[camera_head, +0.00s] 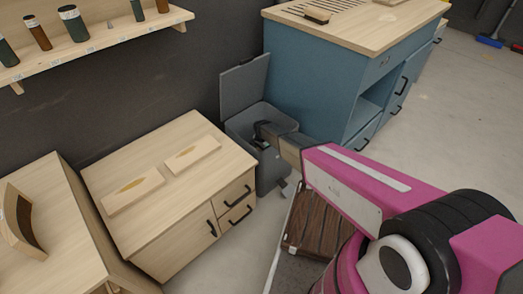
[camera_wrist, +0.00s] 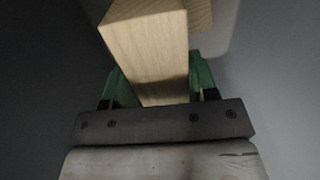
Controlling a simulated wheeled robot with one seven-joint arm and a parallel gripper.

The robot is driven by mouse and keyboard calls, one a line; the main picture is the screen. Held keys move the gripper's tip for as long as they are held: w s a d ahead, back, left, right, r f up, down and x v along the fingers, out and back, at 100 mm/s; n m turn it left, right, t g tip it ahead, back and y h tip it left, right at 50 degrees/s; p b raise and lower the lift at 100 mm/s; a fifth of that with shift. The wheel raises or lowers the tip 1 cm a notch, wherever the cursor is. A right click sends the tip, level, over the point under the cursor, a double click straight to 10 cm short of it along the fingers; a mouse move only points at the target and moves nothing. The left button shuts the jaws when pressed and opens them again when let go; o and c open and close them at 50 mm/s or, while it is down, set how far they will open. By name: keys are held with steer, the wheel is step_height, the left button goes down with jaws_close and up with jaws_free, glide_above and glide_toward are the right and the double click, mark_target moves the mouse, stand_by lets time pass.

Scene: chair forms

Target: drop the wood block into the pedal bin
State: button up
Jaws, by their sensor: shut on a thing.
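The pedal bin (camera_head: 235,127) is grey and stands between the low wooden cabinet and the blue cabinet. Its lid (camera_head: 245,85) is up. My gripper (camera_head: 262,143) reaches into the bin's open top from the right. In the wrist view my gripper (camera_wrist: 158,85) has green fingers shut on the pale wood block (camera_wrist: 148,50), which sticks out ahead of them. Dark grey bin walls (camera_wrist: 270,75) surround it. The block is hidden in the head view.
Another piece of pale wood (camera_wrist: 201,14) shows beyond the block, partly hidden. The low wooden cabinet (camera_head: 150,240) with two boards on top stands left of the bin. The blue cabinet (camera_head: 305,85) stands close at right. A shelf (camera_head: 100,40) with bottles hangs upper left.

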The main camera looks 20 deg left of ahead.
steer(key=shift+f, duration=0.55)
steer(key=o, duration=1)
steer(key=shift+c, duration=0.2)
step_height(320, 180, up, 13)
steer(key=shift+r, duration=0.15)
